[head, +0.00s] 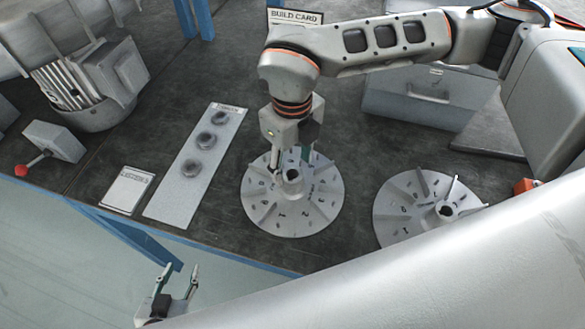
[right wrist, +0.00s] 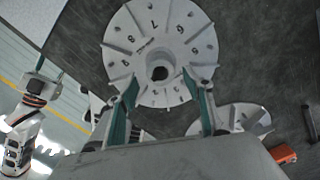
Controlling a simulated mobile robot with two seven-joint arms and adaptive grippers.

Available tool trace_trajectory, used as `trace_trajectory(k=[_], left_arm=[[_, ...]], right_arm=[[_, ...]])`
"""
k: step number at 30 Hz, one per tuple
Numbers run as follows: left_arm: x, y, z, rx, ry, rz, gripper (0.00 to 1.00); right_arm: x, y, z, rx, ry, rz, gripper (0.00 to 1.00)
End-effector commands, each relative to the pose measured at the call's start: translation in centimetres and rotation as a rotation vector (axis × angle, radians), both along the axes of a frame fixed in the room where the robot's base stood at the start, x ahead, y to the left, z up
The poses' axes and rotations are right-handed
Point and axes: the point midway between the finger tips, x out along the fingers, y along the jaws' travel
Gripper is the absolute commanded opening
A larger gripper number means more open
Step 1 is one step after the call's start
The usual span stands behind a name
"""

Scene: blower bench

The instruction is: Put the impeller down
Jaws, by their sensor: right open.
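A grey disc-shaped impeller (head: 268,211) with numbered vanes and a central hub lies flat on the dark bench, in the middle of the head view. It also shows in the right wrist view (right wrist: 150,30). My right gripper (head: 296,160) is open just above it. In the right wrist view its green-edged fingers (right wrist: 166,95) are spread to either side below the hub, with nothing held between them. A second, similar impeller (head: 398,207) lies to the right, partly hidden by my arm. My left gripper (head: 179,281) is open and empty, in front of the bench edge.
A pale strip with several round parts (head: 188,190) and a small label card (head: 128,190) lie left of the impeller. A motor housing (head: 95,85) and a red-knobbed lever box (head: 52,143) stand further left. A grey box (head: 425,98) stands behind. A blue-edged bench front runs below.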

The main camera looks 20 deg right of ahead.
Motion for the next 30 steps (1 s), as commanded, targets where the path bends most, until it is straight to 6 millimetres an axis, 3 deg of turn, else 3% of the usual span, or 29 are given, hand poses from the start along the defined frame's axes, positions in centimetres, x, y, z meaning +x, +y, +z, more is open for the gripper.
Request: trace_trajectory(k=[6, 13, 19, 30], left_arm=[[-0.2, 0.0, -0.2, 0.0, 0.005, 0.0, 0.4], [-0.2, 0.0, -0.3, 0.0, 0.006, 0.0, 0.4], [-0.2, -0.1, -0.3, 0.0, 0.007, -0.001, 0.4], [-0.1, -0.1, 0.0, 0.0, 0.002, -0.001, 0.4]], right_arm=[[0.1, 0.0, 4.9, 0.0, -0.005, -0.001, 0.51], [0.1, 0.0, 8.2, 0.0, -0.003, 0.0, 0.51], [0.0, 0.0, 9.1, -0.001, 0.0, -0.001, 0.51], [0.0, 0.0, 9.1, 0.0, 0.0, -0.001, 0.51]])
